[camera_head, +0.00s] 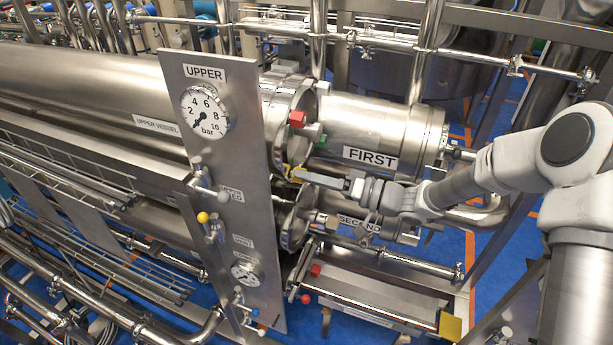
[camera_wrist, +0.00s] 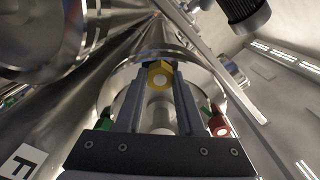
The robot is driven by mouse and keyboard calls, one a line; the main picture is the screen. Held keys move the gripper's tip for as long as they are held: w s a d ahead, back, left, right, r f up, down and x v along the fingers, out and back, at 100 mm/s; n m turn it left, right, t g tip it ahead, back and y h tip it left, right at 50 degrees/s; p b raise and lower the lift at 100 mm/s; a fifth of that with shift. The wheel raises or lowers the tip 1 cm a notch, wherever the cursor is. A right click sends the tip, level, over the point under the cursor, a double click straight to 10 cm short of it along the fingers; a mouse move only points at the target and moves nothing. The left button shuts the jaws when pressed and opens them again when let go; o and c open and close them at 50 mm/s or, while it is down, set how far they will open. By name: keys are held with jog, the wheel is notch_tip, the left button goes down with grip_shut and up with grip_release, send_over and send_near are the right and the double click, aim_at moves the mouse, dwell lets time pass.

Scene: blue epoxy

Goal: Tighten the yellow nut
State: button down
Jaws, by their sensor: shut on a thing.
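The yellow nut (camera_wrist: 160,75) sits at the edge of the round flange of the upper cylinder marked FIRST. In the wrist view it lies between the tips of both fingers of my gripper (camera_wrist: 158,88), which are shut on it. In the head view my gripper (camera_head: 308,178) reaches in from the right, just below the FIRST label, and its tips meet the flange's lower edge. Only a little of the yellow nut (camera_head: 295,172) shows there. How tight the nut is cannot be told.
A red nut (camera_head: 297,118) and a green nut (camera_head: 321,141) sit on the same flange (camera_head: 281,130). The gauge panel (camera_head: 231,160) stands close to its left. The SECOND cylinder (camera_head: 385,228) lies below, with a tray (camera_head: 375,290) under it.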

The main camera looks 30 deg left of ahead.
jog(key=c, duration=0.6)
grip_release()
jog(key=shift+m, duration=0.3)
jog(key=d, duration=0.6)
jog(key=shift+w, duration=0.3)
jog(key=w+d+b, duration=0.1)
jog(key=d+b, duration=0.2)
jog(key=d, duration=0.9)
jog(key=shift+w, duration=0.2)
